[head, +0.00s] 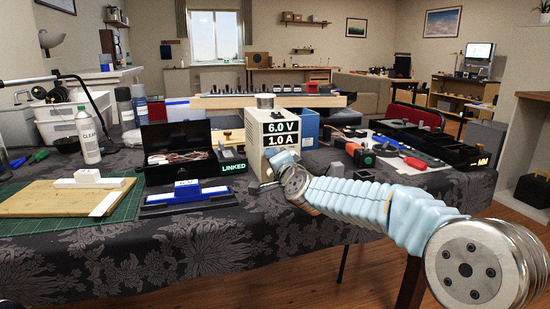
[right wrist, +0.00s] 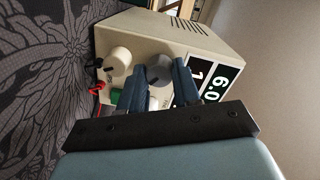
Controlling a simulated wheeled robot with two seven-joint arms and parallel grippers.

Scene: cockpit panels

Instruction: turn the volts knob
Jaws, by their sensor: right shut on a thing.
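The power supply (head: 254,148) is a cream box on the dark patterned table, with a display reading 6.0 V and 1.0 A. Its front shows in the right wrist view (right wrist: 188,38), turned on its side. My right gripper (right wrist: 161,78) has its two dark blue fingers on either side of a grey round knob (right wrist: 160,93) near the display and is shut on it. A second, cream knob (right wrist: 119,59) sits beside it, free. I cannot read the knob labels. In the head view my right gripper (head: 281,160) covers the knobs. My left gripper is not in view.
A red lead (right wrist: 97,88) and a green part (right wrist: 115,97) sit by the cream knob.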

